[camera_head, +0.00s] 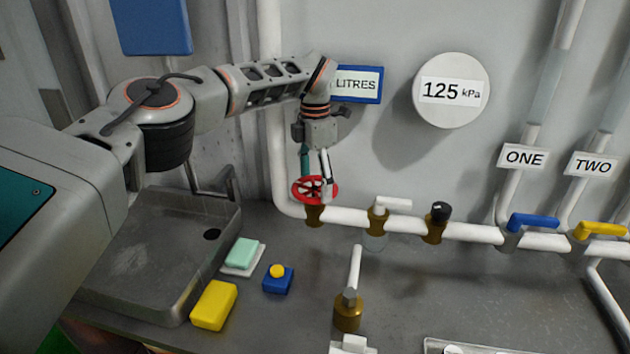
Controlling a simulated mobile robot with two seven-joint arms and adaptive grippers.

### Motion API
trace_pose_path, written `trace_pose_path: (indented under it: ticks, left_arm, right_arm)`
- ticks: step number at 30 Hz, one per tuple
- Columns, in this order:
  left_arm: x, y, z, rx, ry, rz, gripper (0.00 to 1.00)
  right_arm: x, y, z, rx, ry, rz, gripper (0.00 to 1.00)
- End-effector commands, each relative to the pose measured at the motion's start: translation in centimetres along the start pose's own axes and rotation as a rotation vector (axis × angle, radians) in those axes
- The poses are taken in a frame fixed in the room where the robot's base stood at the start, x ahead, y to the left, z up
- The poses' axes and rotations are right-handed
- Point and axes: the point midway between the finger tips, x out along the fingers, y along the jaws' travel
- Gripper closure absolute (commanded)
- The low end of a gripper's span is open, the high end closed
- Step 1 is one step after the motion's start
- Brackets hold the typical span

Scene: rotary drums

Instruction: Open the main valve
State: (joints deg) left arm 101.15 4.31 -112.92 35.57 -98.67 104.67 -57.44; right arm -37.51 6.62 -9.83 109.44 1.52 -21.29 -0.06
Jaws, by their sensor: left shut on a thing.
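A red round handwheel (329,197) sits on a brass valve body (314,215) at the left end of the white horizontal pipe (345,219). It looks like the main valve, though no label on it is visible. My left gripper (316,183) points down from above with its fingers at the wheel, shut on it. The fingers cover part of the wheel's hub and spokes. How far the wheel is turned cannot be told. My right gripper is not in view.
Along the pipe stand a white-lever valve (394,204), a black-knob fitting (440,212), a blue lever (534,222) and a yellow lever (602,229). A gauge (452,91) reads 125 kPa. A grey sink (150,270), a sponge (214,305) and a button box (278,280) lie in front.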

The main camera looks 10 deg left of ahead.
Motion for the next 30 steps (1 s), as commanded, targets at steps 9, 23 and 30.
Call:
trace_pose_path:
  ticks: [9,23,30]
  left_arm:
    - [0.04,-0.05,-0.01,-0.276,0.001,-0.002,0.42]
    - [0.06,-0.07,0.01,-0.493,0.001,-0.003,0.42]
    - [0.06,-0.07,0.01,-0.518,0.001,-0.003,0.42]
  right_arm:
    - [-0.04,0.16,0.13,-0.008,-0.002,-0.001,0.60]
    - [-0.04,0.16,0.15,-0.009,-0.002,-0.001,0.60]
    - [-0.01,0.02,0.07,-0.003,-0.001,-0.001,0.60]
